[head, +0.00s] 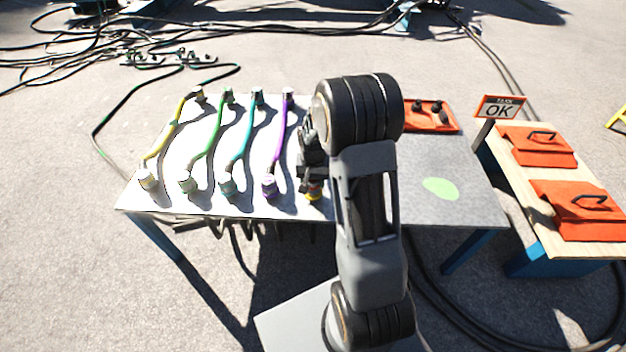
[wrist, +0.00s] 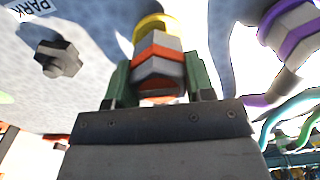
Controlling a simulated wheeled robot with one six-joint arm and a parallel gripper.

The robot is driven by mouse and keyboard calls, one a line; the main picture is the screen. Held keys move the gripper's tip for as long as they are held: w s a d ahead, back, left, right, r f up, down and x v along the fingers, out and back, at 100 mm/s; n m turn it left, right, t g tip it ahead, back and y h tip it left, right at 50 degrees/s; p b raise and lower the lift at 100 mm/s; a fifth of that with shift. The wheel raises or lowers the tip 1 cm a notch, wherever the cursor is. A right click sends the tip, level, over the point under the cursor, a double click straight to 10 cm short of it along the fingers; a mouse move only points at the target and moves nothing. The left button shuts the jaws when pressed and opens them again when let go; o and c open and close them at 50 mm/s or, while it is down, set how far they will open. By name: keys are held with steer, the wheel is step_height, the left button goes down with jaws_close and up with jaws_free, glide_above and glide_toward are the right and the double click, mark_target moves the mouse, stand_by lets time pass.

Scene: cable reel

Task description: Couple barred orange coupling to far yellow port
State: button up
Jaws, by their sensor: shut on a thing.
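The orange-banded grey coupling (wrist: 158,52) is between the two green fingers of my gripper (wrist: 158,82) in the wrist view, and the gripper is shut on it. A yellow ring (wrist: 155,22) sits directly beyond the orange band, in line with it; I cannot tell whether it touches or is joined. In the head view, my gripper (head: 312,178) is at the front middle of the table, just right of the purple hose. A bit of yellow (head: 314,196) shows below it. My arm hides most of the coupling and what lies behind it.
Yellow (head: 165,138), green (head: 208,145), teal (head: 242,145) and purple (head: 279,140) hoses run front to back on the white table (head: 135,195). The purple-ringed fitting (wrist: 292,30) is close on the right in the wrist view. A dark knob (wrist: 58,58) lies left. The grey panel (head: 455,165) is mostly clear.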

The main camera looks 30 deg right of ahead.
steer(key=shift+f+b, duration=0.3)
steer(key=shift+f, duration=0.2)
steer(key=o, duration=1.1)
step_height(320, 180, up, 14)
steer(key=p, duration=0.4)
steer(key=shift+p, duration=0.4)
